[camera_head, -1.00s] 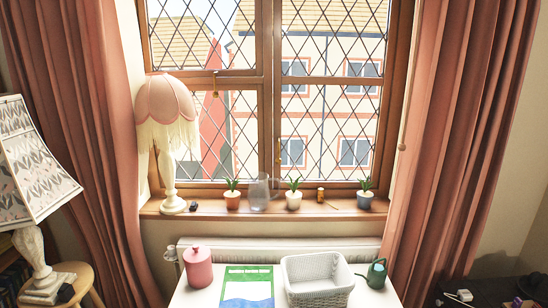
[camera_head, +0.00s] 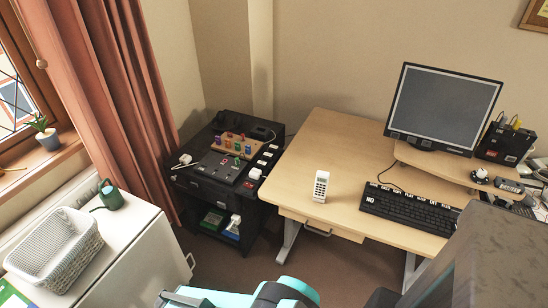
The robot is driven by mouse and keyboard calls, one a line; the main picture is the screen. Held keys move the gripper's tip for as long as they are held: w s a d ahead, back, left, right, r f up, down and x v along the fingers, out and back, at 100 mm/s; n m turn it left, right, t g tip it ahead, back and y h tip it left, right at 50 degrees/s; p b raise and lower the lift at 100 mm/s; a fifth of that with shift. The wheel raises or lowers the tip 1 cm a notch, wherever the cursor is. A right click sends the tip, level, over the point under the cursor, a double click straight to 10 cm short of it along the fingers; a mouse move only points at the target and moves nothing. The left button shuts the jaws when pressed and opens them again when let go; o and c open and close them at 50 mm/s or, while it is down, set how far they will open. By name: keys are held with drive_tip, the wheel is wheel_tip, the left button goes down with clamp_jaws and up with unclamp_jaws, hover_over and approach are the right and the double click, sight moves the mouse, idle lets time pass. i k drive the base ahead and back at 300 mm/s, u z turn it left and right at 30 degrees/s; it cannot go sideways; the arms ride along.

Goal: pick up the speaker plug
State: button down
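No label marks the speaker plug, and I cannot tell which of several small white plug-like pieces it is. One white piece (camera_head: 184,160) with a cord lies at the left of the black cabinet top (camera_head: 196,176). Another white piece with some red (camera_head: 254,174) sits at that top's right edge. A third white piece (camera_head: 235,220) is on the cabinet's lower shelf. A small white piece (camera_head: 482,173) sits on the monitor stand. Teal and dark parts of my arm show at the bottom edge; my gripper's fingers are not in view.
The wooden desk (camera_head: 318,150) holds a white handset (camera_head: 321,186), a black keyboard (camera_head: 410,208) and a monitor (camera_head: 443,105). A white table (camera_head: 135,235) with a basket (camera_head: 55,248) and green watering can (camera_head: 111,195) stands left. A grey mottled block (camera_head: 490,260) fills the lower right.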

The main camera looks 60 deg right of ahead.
sight(268, 156)
drive_tip(key=u, duration=0.9)
drive_tip(key=k, duration=0.15)
drive_tip(key=z, duration=2.8)
